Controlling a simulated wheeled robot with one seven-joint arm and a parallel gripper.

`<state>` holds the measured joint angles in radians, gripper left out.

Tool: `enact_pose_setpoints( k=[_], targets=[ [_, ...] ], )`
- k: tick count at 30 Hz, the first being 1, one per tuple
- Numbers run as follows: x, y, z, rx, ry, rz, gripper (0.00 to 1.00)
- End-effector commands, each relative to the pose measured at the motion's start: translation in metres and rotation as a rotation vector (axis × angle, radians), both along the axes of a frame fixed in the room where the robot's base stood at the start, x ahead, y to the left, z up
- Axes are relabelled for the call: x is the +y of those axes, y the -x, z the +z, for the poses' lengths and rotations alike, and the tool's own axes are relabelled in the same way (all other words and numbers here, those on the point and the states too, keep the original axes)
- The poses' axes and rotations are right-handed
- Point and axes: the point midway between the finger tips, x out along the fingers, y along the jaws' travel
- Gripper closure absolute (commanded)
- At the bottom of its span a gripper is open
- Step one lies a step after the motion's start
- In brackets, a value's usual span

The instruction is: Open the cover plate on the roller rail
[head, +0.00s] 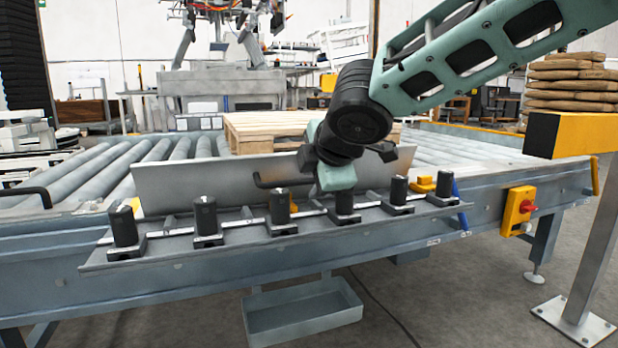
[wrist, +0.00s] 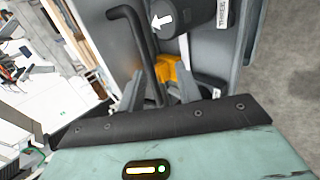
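The cover plate (head: 200,182) is a long grey sheet on the near side of the roller rail, standing tilted up behind a row of black cylinders. Its black bent handle (head: 266,182) shows left of my gripper (head: 336,177), which is in front of the plate. In the wrist view, the handle (wrist: 138,45) runs down between the two grey fingers of my gripper (wrist: 160,90), closer to the left finger. The fingers are apart. In the head view my gripper hides part of the handle and plate, and I cannot make out the fingertips.
Several black cylinders (head: 205,218) stand along the ledge before the plate. A wooden pallet (head: 262,128) lies on the rollers behind. A yellow box with a red knob (head: 518,208) is on the frame at right, near a yellow-topped post (head: 570,135). A grey tray (head: 300,318) hangs below.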

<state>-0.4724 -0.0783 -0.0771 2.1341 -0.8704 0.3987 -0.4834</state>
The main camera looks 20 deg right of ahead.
Motion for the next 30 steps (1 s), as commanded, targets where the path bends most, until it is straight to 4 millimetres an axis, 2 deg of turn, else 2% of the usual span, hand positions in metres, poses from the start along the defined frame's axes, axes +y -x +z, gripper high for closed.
enact_pose_setpoints(
  k=[1,13,22,30],
  targets=[
    [0.0,0.01,0.017,-0.005,-0.003,0.002,0.66],
    [0.0,0.083,0.08,-0.008,-0.003,0.002,0.66],
    [0.001,0.095,0.09,-0.005,-0.001,-0.001,0.66],
    [0.001,0.101,0.09,-0.005,-0.001,0.002,0.66]
  ],
)
